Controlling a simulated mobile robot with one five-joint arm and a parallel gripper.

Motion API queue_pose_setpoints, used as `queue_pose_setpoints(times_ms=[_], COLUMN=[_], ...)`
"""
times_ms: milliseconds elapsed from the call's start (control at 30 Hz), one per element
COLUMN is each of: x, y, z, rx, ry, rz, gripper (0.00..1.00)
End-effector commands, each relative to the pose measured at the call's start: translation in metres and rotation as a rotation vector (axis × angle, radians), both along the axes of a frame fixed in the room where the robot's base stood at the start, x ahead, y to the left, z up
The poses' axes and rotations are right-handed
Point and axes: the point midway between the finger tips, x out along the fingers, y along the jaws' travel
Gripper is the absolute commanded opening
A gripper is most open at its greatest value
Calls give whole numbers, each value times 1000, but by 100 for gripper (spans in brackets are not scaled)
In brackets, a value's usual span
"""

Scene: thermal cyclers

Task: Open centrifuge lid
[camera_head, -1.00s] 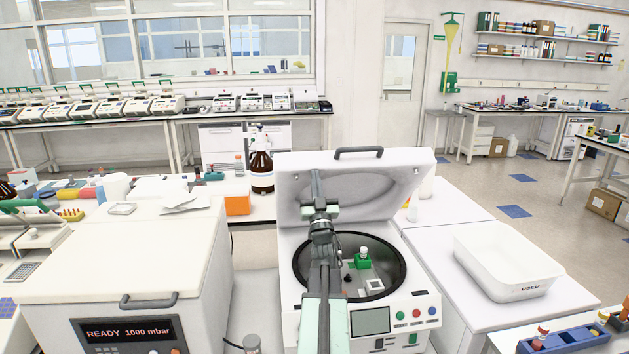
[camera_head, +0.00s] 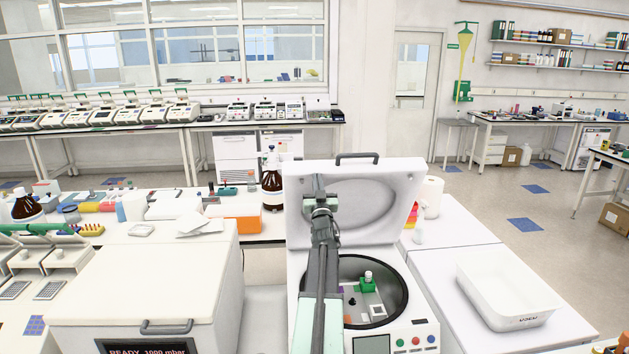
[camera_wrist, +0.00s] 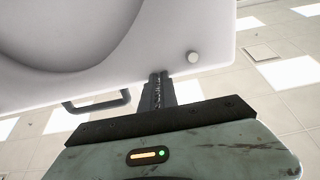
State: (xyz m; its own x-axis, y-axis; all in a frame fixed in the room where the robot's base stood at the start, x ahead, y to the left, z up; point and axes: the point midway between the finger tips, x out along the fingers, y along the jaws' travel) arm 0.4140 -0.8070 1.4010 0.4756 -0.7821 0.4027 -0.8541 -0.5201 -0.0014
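The centrifuge (camera_head: 410,312) stands in front of me with its lid (camera_head: 400,190) raised, steeply upright at the back of the bowl. The bowl (camera_head: 398,290) is uncovered and holds a green block with a white-capped tube. My gripper (camera_head: 320,186) is up in front of the lid's inner face, left of its middle. In the wrist view, my gripper (camera_wrist: 161,88) reaches to the lid's edge (camera_wrist: 215,35), close to or touching it. The lid handle (camera_wrist: 95,103) shows beyond. The fingers are seen edge-on, so their opening is unclear.
A white box-shaped device (camera_head: 150,275) with a front handle and display stands left. A white tub (camera_head: 512,290) is on the right bench. A brown bottle (camera_head: 271,185) stands behind the lid's left side, and a paper roll (camera_head: 432,195) behind its right.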

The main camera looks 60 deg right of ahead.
Motion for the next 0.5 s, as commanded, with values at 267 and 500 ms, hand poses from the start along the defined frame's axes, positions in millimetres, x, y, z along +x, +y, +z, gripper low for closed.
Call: queue_pose_setpoints(times_ms=[267, 500], x=[-9, -16], y=[-5, 20], z=[-1, -16], rx=[0, -1], ry=[0, 0], rz=[-11, -8], gripper=[0, 0])
